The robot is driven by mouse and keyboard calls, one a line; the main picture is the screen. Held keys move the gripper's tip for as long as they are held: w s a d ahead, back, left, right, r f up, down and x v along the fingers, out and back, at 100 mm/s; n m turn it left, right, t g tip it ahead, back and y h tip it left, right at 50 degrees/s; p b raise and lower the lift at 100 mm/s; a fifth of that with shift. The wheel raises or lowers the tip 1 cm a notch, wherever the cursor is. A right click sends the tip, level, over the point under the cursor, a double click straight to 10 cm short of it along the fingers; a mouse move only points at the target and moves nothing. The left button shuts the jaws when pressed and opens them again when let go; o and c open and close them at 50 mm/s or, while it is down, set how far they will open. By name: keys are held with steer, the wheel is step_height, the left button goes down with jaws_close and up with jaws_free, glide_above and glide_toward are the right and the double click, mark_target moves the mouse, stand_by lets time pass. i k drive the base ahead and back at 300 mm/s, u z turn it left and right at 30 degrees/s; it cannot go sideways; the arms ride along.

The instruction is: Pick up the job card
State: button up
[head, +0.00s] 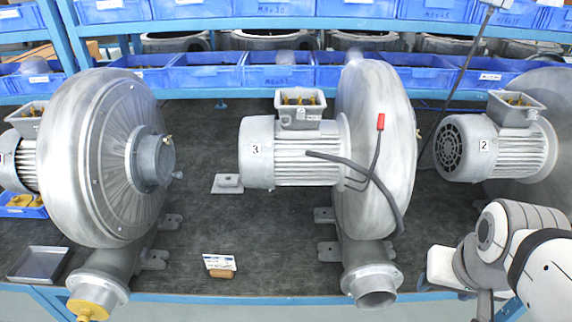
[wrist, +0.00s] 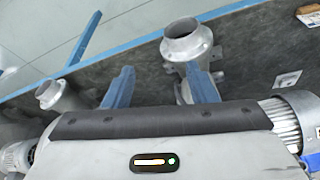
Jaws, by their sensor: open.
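The job card (head: 218,262) is a small white printed card with a brown block at its lower edge. It is on the dark bench near the front edge, between the left blower and the blower marked 3. The right finger overlaps the outlet pipe in the picture. In the head view my arm is at the lower right, well right of the card; the fingertips do not show clearly.
The blower marked 3 (head: 285,160) and its outlet flange (head: 376,288) stand between my arm and the card. The left blower (head: 95,160) is beyond it. A grey tray (head: 40,263) sits at front left. Blue bins (head: 280,76) line the back.

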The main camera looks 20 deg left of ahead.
mark_target(220, 266)
steer(key=u, duration=1.5)
steer(key=k, duration=0.45)
steer(key=u, duration=0.1)
steer(key=i, duration=1.25)
steer(key=z, duration=0.85)
